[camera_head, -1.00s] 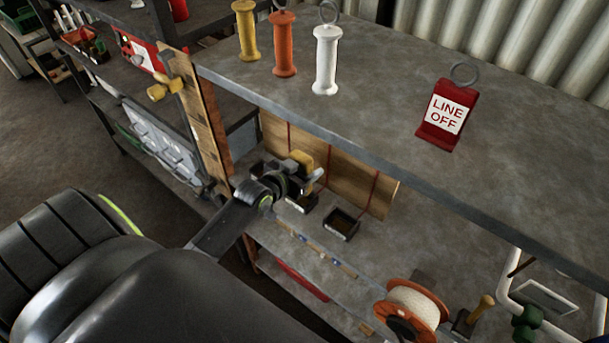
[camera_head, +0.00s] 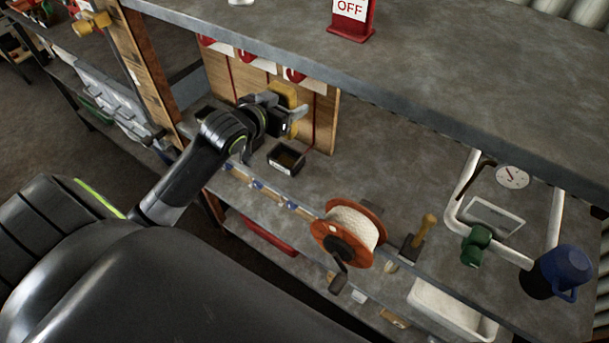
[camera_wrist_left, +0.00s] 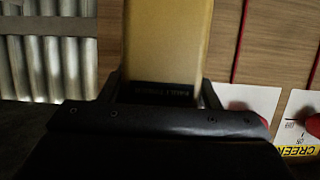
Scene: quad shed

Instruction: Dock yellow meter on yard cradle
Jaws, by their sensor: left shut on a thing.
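The yellow meter (camera_head: 285,96) is held in my left gripper (camera_head: 287,117), in front of a wooden backboard under the upper shelf. In the left wrist view the meter (camera_wrist_left: 168,42) fills the space between the two fingers, with a dark band of unreadable lettering at its lower end. A black open cradle (camera_head: 286,158) sits on the lower shelf, below and apart from the gripper. Another dark cradle (camera_head: 207,108) shows partly at the left; the arm hides the space between them. I cannot tell which one is the yard cradle. My right gripper is out of view.
The backboard (camera_head: 322,122) carries red lines and white cards with red marks. The upper shelf edge (camera_head: 350,93) overhangs the work. An orange cable reel (camera_head: 348,232), a white pipe frame (camera_head: 465,185) and a blue mug (camera_head: 557,272) stand to the right.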

